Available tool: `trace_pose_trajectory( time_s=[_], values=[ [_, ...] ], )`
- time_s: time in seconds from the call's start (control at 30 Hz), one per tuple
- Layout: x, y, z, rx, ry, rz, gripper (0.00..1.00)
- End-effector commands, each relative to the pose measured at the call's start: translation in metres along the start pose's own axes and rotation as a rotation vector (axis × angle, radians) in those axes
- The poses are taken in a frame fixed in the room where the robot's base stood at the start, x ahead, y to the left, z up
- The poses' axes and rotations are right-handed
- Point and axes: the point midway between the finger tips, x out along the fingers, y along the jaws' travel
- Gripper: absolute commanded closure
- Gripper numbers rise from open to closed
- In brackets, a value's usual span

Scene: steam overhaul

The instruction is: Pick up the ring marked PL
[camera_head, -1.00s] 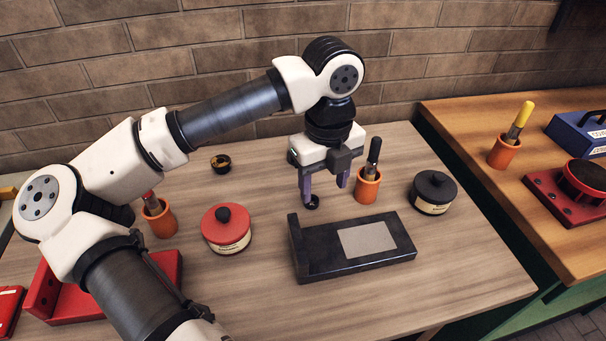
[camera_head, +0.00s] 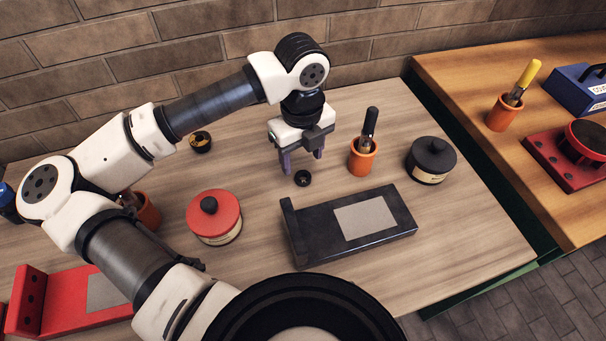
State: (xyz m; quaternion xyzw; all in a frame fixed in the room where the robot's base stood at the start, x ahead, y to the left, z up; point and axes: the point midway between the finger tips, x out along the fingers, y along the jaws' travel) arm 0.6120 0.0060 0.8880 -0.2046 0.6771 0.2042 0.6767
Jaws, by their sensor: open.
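A small black ring-like piece (camera_head: 303,178) lies on the wooden table behind the black angled plate. A second small dark round piece (camera_head: 200,142) with a brownish top sits further back left. No PL marking is readable on either. My gripper (camera_head: 302,163) points down with its two purple-grey fingers apart and nothing visible between them. Its fingertips are close to the first small piece, which shows just in front of and between them in the picture. I cannot tell the exact height of the fingertips above the table.
An orange cup (camera_head: 362,160) with a black-handled tool stands close right of my gripper. A black lidded pot (camera_head: 431,163), red lidded pot (camera_head: 214,222) and black angled plate (camera_head: 315,243) surround the area. A red angled plate (camera_head: 60,301) lies front left.

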Motion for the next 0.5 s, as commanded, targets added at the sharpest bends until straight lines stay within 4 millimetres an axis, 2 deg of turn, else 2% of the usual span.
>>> trace_pose_trajectory(
  time_s=[0.17, 0.4, 0.5],
  values=[
    [0.011, -0.001, -0.001, 0.001, 0.002, 0.0, 0.44],
    [0.045, -0.002, -0.001, 0.0, 0.003, 0.0, 0.44],
    [0.053, -0.003, -0.001, 0.0, 0.001, -0.001, 0.44]
  ],
)
